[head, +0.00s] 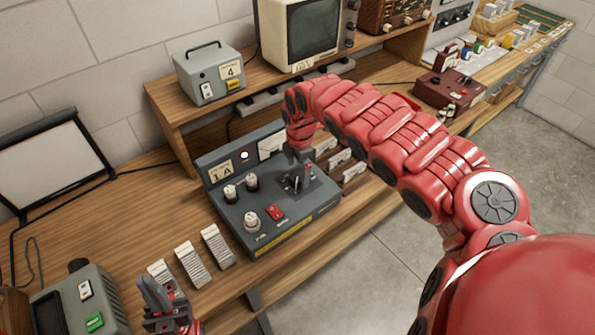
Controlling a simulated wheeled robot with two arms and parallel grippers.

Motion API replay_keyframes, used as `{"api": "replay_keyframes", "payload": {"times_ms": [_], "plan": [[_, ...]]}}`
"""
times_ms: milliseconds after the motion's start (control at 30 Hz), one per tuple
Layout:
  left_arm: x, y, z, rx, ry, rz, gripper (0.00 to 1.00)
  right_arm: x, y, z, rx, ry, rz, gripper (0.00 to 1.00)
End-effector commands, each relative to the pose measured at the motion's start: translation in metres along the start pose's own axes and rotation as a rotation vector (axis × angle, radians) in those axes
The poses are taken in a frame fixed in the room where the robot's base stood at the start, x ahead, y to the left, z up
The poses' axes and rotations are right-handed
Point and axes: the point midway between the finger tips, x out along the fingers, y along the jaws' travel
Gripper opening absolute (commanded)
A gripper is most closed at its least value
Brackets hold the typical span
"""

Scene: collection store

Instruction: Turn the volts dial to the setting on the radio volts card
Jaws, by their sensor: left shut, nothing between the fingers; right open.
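A dark grey bench unit (290,230) stands on the wooden bench. Its sloped panel carries several pale knobs, among them a left one (231,193), a middle one (252,182) and a front one (251,220), and a red switch (276,213). Their labels are too small to read. A card reading "1 A" (221,173) is on its upright back. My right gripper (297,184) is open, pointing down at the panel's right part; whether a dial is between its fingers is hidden. My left gripper (168,314) is shut and empty at the bench's front. I cannot identify the radio volts card.
A grey box with a "4" card (209,75), a monitor (300,32) and a wooden radio (390,14) stand on the shelf. Striped blocks (192,265) lie left of the unit. A grey device (78,302) is front left, a maroon box (448,90) right.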

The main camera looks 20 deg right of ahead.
Motion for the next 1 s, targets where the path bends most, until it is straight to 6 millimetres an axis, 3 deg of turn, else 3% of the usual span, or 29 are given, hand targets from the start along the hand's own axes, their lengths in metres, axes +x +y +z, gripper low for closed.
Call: {"api": "replay_keyframes", "payload": {"times_ms": [200, 467, 933, 1000], "plan": [[0.003, 0.000, 0.000, 0.000, 0.000, 0.000, 0.00, 0.017, -0.001, -0.001, -0.001, 0.001, -0.002, 1.00], [0.003, 0.000, 0.000, 0.000, 0.000, 0.000, 0.00, 0.018, -0.001, -0.001, -0.002, 0.000, -0.001, 1.00], [0.003, 0.000, 0.000, 0.000, 0.000, 0.000, 0.00, 0.018, -0.001, -0.001, -0.001, 0.001, -0.001, 0.17], [0.003, 0.000, 0.000, 0.000, 0.000, 0.000, 0.00, 0.018, -0.001, -0.001, -0.001, 0.001, -0.001, 0.16]]}}
